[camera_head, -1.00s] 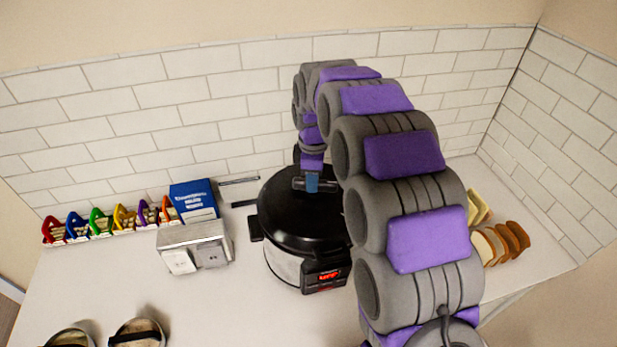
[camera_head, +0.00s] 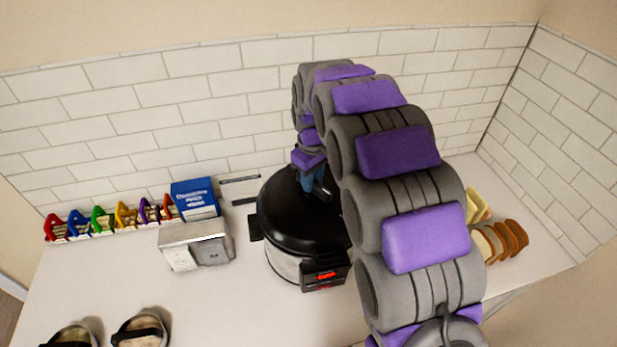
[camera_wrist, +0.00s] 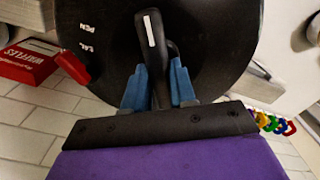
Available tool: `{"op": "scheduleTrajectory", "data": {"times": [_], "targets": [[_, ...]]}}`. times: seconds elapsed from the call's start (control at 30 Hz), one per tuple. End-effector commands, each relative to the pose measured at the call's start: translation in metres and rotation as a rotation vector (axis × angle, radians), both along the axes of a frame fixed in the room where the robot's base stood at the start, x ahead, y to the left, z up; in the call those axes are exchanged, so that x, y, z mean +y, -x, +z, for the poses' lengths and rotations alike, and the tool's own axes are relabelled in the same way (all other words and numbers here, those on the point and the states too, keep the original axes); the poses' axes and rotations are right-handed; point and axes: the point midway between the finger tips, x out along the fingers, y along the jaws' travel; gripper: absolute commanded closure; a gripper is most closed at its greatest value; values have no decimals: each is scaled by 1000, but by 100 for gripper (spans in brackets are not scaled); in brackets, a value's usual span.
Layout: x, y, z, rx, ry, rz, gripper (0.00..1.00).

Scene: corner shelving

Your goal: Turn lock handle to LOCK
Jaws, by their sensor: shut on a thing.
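The black pressure cooker (camera_head: 285,215) stands upright on the counter with its lid on. In the wrist view the black lid (camera_wrist: 215,45) fills the top middle. The lid's black lock handle (camera_wrist: 154,45) carries a white bar mark. My gripper (camera_wrist: 157,92) has its blue fingers on either side of the handle and is shut on it. It also shows above the lid in the head view (camera_head: 312,180). White lettering, partly readable as "PEN" and another short word, is on the lid left of the handle. A red tab (camera_wrist: 73,67) sits at the lid's edge.
A blue box (camera_head: 194,198) and a metal toaster-like box (camera_head: 196,243) stand left of the cooker. Coloured holders (camera_head: 110,219) line the wall. Bread slices (camera_head: 500,240) lie to the right, near my arm. Two round containers (camera_head: 139,331) are at the front left.

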Motion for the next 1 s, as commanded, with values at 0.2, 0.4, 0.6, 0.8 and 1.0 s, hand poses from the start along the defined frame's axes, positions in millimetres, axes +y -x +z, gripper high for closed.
{"op": "scheduleTrajectory", "data": {"times": [0.2, 0.4, 0.6, 0.8, 1.0], "targets": [[-3, 2, -2, 8, 6, -24, 100], [-3, 2, -2, 9, 7, -25, 100], [-3, 1, -2, 9, 5, -25, 68], [1, 0, -2, 5, 6, -24, 49], [6, -1, -2, 4, 9, -23, 49]]}}
